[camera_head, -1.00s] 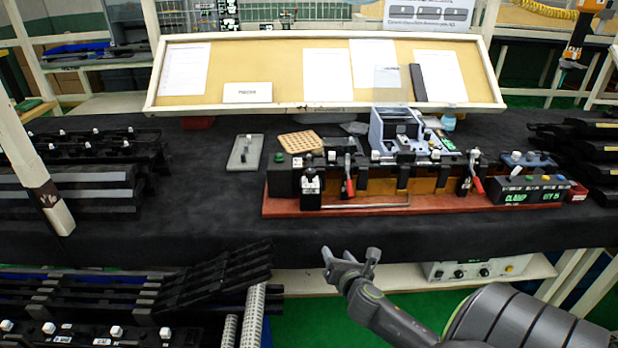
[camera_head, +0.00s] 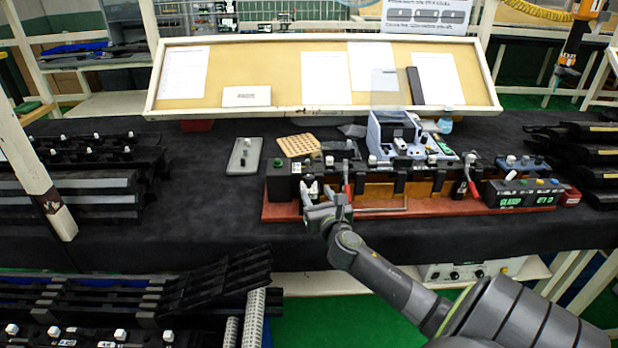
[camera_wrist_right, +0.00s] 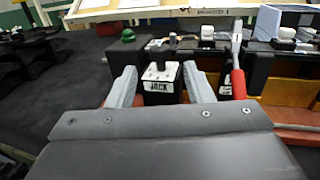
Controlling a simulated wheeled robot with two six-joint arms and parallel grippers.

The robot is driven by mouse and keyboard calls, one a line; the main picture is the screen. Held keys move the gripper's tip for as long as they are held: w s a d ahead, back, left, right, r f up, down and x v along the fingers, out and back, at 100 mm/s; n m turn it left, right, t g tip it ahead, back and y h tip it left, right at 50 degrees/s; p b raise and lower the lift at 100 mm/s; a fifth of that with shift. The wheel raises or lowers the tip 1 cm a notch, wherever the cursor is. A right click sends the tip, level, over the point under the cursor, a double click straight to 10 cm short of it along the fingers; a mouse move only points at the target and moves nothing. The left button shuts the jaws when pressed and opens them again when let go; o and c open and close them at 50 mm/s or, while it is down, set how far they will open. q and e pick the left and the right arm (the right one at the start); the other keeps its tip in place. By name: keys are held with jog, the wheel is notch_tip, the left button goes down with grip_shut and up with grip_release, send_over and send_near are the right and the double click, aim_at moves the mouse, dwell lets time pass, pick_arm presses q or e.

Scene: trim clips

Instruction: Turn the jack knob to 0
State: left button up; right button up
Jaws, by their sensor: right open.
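The jack unit, a small black block with a white "JACK" label (camera_wrist_right: 158,86), stands in the middle of the right wrist view. A pale knob with dark marks (camera_wrist_right: 160,70) shows on its top; its setting is too small to read. My right gripper (camera_wrist_right: 160,74) is open, with one grey finger on either side of the block and knob. In the head view my right gripper (camera_head: 326,194) is at the left end of the fixture and partly hides the jack unit. I cannot tell whether the fingers touch it. My left gripper is not in view.
A red-handled lever (camera_wrist_right: 238,82) stands close right of the jack unit. A black box with a green knob (camera_wrist_right: 128,36) is behind left. The fixture's reddish base (camera_head: 440,207) carries more clamps and a "CLAMP" box (camera_head: 522,194). Dark cloth left of it is clear.

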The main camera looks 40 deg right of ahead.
aim_at(309, 182)
jog(key=x, duration=0.8)
jog(key=c, duration=1)
jog(key=shift+o, duration=0.2)
jog(key=shift+m+g+h+p, duration=0.35)
jog(key=shift+m+g+h, duration=0.2)
jog(key=shift+h, duration=0.35)
jog(key=shift+m+g+h, duration=0.75)
jog(key=shift+m+h, duration=0.2)
jog(key=shift+h, duration=0.15)
jog(key=o, duration=1)
jog(key=shift+c, duration=0.2)
